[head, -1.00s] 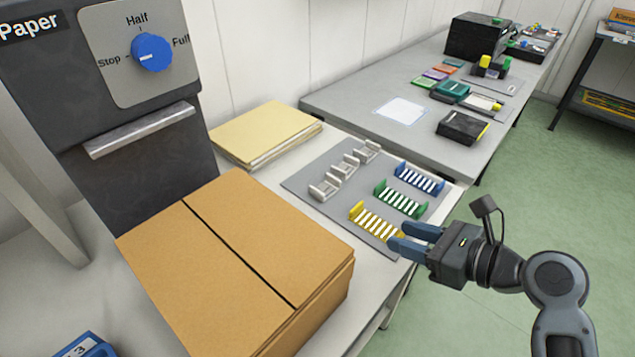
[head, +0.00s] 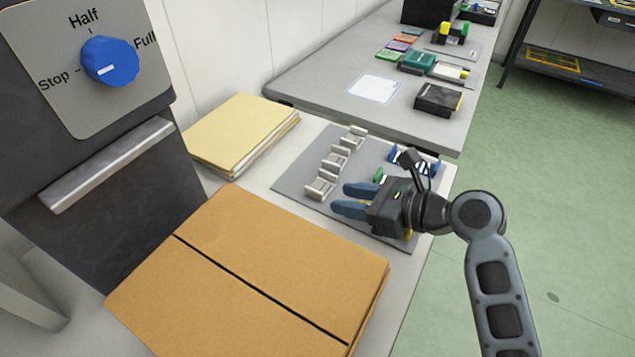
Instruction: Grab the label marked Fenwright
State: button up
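No label that reads Fenwright can be made out in the head view. My gripper (head: 345,199) is open, its two blue fingers apart and pointing left, with nothing seen between them. It is over the grey mat (head: 297,180), just right of the nearest white holder (head: 320,185). Several white holders stand in a row along the mat's left part. A blue rack (head: 428,163) with white slats shows behind my gripper. A green rack (head: 378,175) is mostly hidden by it, and the yellow rack (head: 407,234) shows only as a small patch beneath it.
A large cardboard box (head: 250,265) stands at the front, close to the mat. A stack of cream paper (head: 240,130) lies at left, beside a dark machine with a blue knob (head: 110,62). The grey table (head: 320,80) behind holds a white sheet (head: 374,89) and a black box (head: 438,99).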

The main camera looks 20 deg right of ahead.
aim_at(324, 194)
jog(key=shift+x, duration=2.8)
jog(key=shift+d+f, duration=0.1)
jog(key=shift+d, duration=0.1)
jog(key=shift+c, duration=0.4)
grip_shut()
